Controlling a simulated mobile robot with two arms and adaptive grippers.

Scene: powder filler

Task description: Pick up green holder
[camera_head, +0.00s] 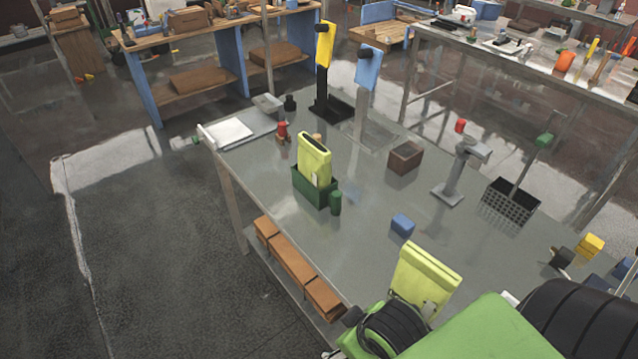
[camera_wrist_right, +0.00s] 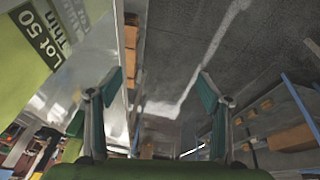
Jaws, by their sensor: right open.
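The green holder (camera_head: 309,184) is a dark green open box on the grey table. A yellow-green packet (camera_head: 314,158) stands upright in it, and a small green cylinder (camera_head: 335,203) stands by its right front corner. A second yellow-green packet (camera_head: 424,279) stands at the near edge of the table, its base hidden by my right arm. My right gripper (camera_wrist_right: 158,90) is open with nothing between its fingers. My left gripper is not in view.
A blue block (camera_head: 402,225), a brown box (camera_head: 405,157) and a grey stand (camera_head: 455,180) are right of the holder. Two tall stands with yellow (camera_head: 325,48) and blue tops (camera_head: 368,68) rise behind it.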

